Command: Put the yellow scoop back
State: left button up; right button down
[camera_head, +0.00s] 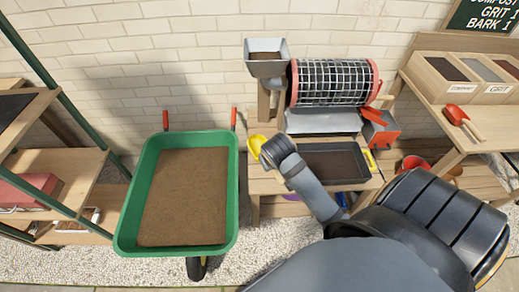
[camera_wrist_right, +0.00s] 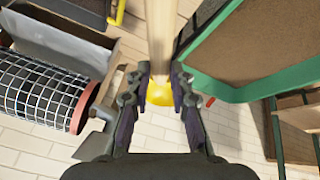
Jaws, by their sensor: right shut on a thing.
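The yellow scoop (camera_head: 256,146) is at the end of my right arm in the head view, above the left end of the low wooden bench. My right gripper (camera_wrist_right: 160,72) is shut on the scoop. In the right wrist view the scoop's yellow part (camera_wrist_right: 159,95) shows between the fingers. A pale wooden strip runs away from the fingertips there; I cannot tell whether it is the handle or the bench. The head view shows the gripper from behind, with its fingertips hidden. My left gripper is not in view.
The green wheelbarrow (camera_head: 128,217) of soil stands left of the gripper. The bench holds a dark tray (camera_head: 333,146), a mesh drum (camera_head: 333,82) and a grey hopper (camera_head: 266,60). A red scoop (camera_head: 456,114) lies on the right shelf (camera_head: 432,92) before labelled bins.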

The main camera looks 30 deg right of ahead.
jog(key=s+d+f+m+g+h+b, duration=0.25)
jog(key=d+f+m+b, duration=0.35)
jog(key=f, duration=0.7)
jog(key=shift+n+t+y, duration=0.35)
jog(key=shift+n+y, duration=0.2)
jog(key=shift+n, duration=0.15)
jog(key=w+a+f+b, duration=0.1)
jog(key=w+f, duration=0.3)
jog(key=w+a+f, duration=0.1)
jog(key=w+f, duration=0.3)
jog(key=w+a+f+b, duration=0.1)
jog(key=w+f, duration=0.3)
jog(key=f, duration=0.1)
jog(key=shift+w+a+f+b, duration=0.1)
jog(key=shift+w+a+b, duration=0.15)
jog(key=shift+w+b, duration=0.1)
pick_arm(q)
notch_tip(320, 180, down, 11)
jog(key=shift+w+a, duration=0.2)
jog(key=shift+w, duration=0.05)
pick_arm(e)
jog(key=shift+s, duration=0.1)
jog(key=c, duration=1.2)
grip_release()
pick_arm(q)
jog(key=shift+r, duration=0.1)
